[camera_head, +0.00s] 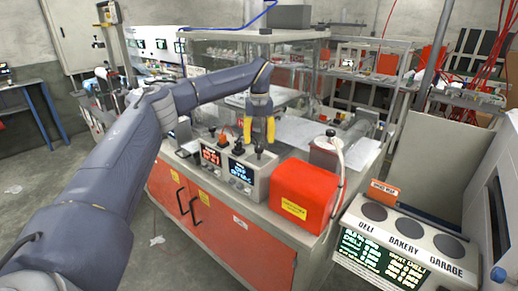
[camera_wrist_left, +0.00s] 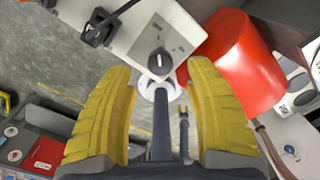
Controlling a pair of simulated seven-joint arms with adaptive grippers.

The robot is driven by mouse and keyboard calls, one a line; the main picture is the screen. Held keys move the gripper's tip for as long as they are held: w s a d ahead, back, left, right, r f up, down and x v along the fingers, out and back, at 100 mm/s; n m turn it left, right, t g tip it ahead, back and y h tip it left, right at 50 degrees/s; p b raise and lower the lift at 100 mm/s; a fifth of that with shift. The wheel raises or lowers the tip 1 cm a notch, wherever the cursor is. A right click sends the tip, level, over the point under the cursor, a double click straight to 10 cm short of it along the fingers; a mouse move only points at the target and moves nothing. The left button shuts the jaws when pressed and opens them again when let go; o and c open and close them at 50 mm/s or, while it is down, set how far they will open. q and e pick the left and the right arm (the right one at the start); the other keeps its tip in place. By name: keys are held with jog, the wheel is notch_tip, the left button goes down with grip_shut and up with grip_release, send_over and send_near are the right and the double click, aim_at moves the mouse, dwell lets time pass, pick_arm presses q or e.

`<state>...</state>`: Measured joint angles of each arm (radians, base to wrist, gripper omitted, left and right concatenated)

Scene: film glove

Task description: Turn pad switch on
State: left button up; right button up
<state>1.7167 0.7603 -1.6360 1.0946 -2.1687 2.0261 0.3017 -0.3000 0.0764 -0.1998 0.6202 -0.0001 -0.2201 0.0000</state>
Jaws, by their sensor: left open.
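My left gripper (camera_head: 258,138) is open, its two yellow fingers pointing down above a pale instrument box (camera_head: 262,182) with a red and a blue display. It also shows in the left wrist view (camera_wrist_left: 158,85), with nothing held between the fingers. A dark round knob with a white mark (camera_wrist_left: 159,62) sits on the pale box beyond the fingertips, lined up with the gap between them and apparently apart from them. I cannot tell for certain that this knob is the pad switch. My right gripper is not in view.
A red box (camera_head: 303,194) stands right of the instrument on the cabinet (camera_head: 255,238) with red doors. A black clamp-like part (camera_wrist_left: 100,27) is on the pale box's left side. A sign with round holes (camera_head: 405,232) stands at the right. Shelving (camera_head: 350,62) is behind.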

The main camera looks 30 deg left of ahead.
aim_at(259, 148)
pick_arm(q)
jog(key=shift+f, duration=2.1)
grip_shut()
